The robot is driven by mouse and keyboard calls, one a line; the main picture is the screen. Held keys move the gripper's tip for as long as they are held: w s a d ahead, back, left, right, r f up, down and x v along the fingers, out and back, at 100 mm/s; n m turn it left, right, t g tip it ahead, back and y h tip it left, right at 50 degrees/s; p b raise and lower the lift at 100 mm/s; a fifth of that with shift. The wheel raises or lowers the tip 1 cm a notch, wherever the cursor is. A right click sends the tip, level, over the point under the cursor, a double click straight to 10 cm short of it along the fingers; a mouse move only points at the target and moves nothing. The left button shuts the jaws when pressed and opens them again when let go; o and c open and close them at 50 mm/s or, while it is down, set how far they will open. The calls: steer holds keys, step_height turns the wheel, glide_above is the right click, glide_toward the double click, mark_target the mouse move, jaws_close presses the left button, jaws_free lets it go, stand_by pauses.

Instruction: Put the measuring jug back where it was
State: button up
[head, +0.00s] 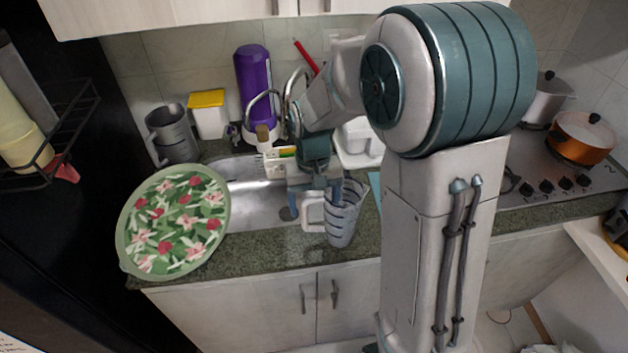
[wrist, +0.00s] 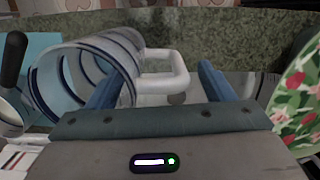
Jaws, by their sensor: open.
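A grey striped measuring jug (head: 345,218) with a white handle is near the front counter edge, at the right end of the sink. Whether its base touches the counter is hard to tell. My gripper (head: 315,198) is open above and around its handle. In the wrist view the jug (wrist: 85,78) is at left, and its handle reaches between the fingers of my gripper (wrist: 160,85). The left finger overlaps the jug's rim in that view; contact is unclear. Another grey jug (head: 175,135) stands at the back left of the counter.
A flowered green tray (head: 172,225) covers the left counter. The steel sink (head: 250,172) lies behind my gripper. A yellow-lidded container (head: 209,115) and a purple bottle (head: 254,82) stand at the back wall. A copper pot (head: 580,138) is on the hob at right.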

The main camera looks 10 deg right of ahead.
step_height(320, 180, up, 10)
steer(key=w, duration=0.1)
steer(key=s+d+t, duration=0.2)
steer(key=s+d, duration=0.1)
steer(key=s, duration=0.4)
steer(key=s+d+t, duration=0.3)
steer(key=s, duration=0.5)
steer(key=shift+s+d+r+m+b, duration=0.2)
steer(key=shift+d+r+m+b, duration=0.1)
steer(key=shift+r+m+b, duration=0.15)
